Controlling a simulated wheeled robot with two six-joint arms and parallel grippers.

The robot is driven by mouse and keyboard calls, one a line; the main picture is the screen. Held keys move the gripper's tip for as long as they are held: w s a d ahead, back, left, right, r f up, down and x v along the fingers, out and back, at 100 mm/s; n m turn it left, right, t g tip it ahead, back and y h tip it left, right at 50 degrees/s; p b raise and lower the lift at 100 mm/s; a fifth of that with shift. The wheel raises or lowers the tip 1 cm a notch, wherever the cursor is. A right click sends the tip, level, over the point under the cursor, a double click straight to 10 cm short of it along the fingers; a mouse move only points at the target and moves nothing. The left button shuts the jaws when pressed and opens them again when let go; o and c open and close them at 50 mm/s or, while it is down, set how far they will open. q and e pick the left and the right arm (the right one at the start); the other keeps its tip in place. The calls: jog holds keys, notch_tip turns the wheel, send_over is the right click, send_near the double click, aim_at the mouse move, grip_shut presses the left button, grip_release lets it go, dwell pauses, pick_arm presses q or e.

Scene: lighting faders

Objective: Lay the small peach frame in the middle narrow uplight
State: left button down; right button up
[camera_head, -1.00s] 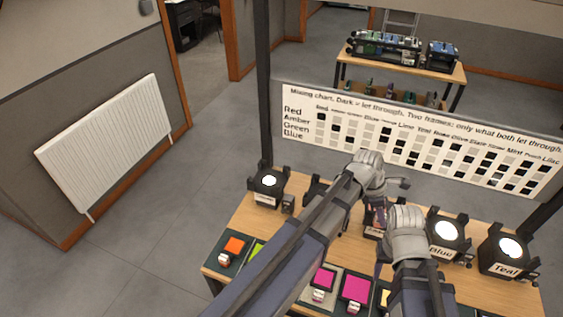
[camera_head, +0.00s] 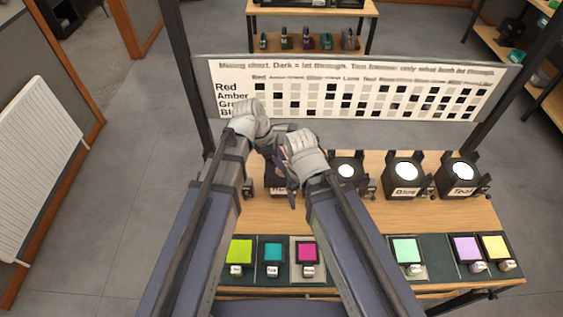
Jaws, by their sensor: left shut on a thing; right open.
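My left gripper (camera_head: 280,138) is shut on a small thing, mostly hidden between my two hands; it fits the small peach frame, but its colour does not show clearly. My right gripper (camera_head: 291,188) is open, just below and close to the left one, in front of a black uplight (camera_head: 277,188) whose label is partly covered. To its right stands a lit uplight (camera_head: 346,171), its label hidden by my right arm. I cannot tell for sure which one is the middle narrow uplight. No peach frame shows on the table.
Lit uplights labelled Blue (camera_head: 404,173) and Teal (camera_head: 462,172) stand to the right. Along the table's front lie lime (camera_head: 240,251), teal (camera_head: 272,252), magenta (camera_head: 307,252), mint (camera_head: 406,250), lilac (camera_head: 467,248) and yellow (camera_head: 495,247) frames. The mixing chart (camera_head: 350,92) stands behind.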

pick_arm(q)
jog(key=shift+f, duration=0.2)
notch_tip(320, 180, down, 5)
jog(key=b, duration=0.5)
jog(key=shift+f+b, duration=0.15)
jog(key=shift+b, duration=0.2)
jog(key=shift+f+b, duration=1.35)
jog(key=c, duration=0.6)
grip_release()
jog(key=shift+r, duration=0.1)
jog(key=p+v, duration=0.7)
jog(key=shift+a+r, duration=0.1)
jog(key=shift+r, duration=0.3)
jog(key=shift+r+p, duration=0.1)
jog(key=shift+p, duration=0.25)
notch_tip(320, 180, up, 7)
jog(key=p, duration=0.6)
jog(key=shift+p, duration=0.3)
